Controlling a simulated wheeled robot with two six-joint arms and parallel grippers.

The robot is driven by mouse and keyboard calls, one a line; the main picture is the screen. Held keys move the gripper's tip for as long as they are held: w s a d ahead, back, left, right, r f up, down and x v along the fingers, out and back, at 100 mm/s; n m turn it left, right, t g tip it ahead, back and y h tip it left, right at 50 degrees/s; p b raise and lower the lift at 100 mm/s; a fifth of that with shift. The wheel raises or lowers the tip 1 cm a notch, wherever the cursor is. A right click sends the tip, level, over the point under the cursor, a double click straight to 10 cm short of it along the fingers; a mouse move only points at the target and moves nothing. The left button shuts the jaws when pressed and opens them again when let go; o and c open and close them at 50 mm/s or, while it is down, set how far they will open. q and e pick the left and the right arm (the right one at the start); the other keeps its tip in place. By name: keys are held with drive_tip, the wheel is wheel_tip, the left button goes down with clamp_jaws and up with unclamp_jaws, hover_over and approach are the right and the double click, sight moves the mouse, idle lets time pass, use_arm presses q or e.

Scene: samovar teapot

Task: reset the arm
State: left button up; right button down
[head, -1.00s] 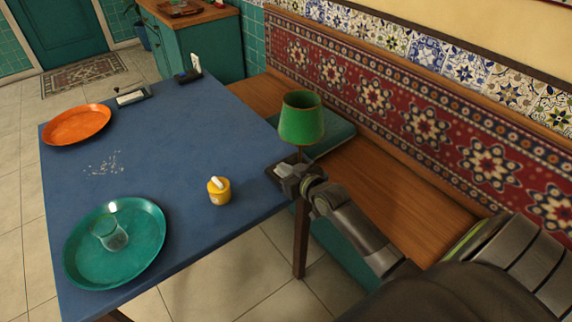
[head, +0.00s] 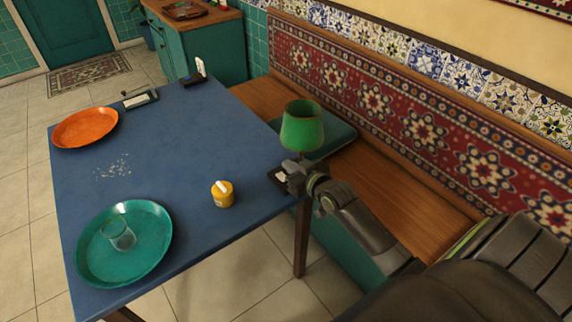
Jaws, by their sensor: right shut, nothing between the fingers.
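My right arm comes in from the lower right. Its gripper (head: 284,172) is at the right edge of the blue table, by the foot of the green lamp (head: 302,128). The gripper is shut and empty; its fingers are small and partly hidden by the wrist. Whether it touches the lamp's base I cannot tell. My left gripper is not in view.
On the blue table (head: 180,150) are a teal tray (head: 92,268) with a clear glass (head: 120,234), an orange tray (head: 84,128), a yellow pot (head: 223,197) and white crumbs (head: 113,167). A wooden bench (head: 400,195) runs along the wall.

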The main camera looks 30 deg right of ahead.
drive_tip(key=v, duration=0.7)
drive_tip(key=shift+r, duration=0.4)
drive_tip(key=shift+f, duration=0.1)
drive_tip(key=s+d+f+m+g+h, duration=0.15)
drive_tip(key=s+f, duration=0.25)
drive_tip(key=f, duration=0.6)
drive_tip(key=s+d+f+g, duration=0.2)
drive_tip(key=s+f+g, duration=0.15)
drive_tip(key=f, duration=0.55)
drive_tip(key=s+d+f+m+g+h, duration=0.15)
drive_tip(key=s+f, duration=0.25)
drive_tip(key=f, duration=0.6)
drive_tip(key=s+a+f+g, duration=0.2)
drive_tip(key=s+f, duration=0.4)
drive_tip(key=s, duration=0.4)
drive_tip(key=s+a+f+n+g, duration=0.1)
drive_tip(key=s+a+f+g, duration=0.2)
drive_tip(key=s+f, duration=0.3)
drive_tip(key=s+a+f+g+y, duration=0.1)
drive_tip(key=s+a+f, duration=0.3)
drive_tip(key=s, duration=1)
wheel_tip(320, 180, down, 3)
drive_tip(key=shift+s+r+n+g, duration=0.15)
drive_tip(key=shift+n+g, duration=0.15)
drive_tip(key=shift+g, duration=0.35)
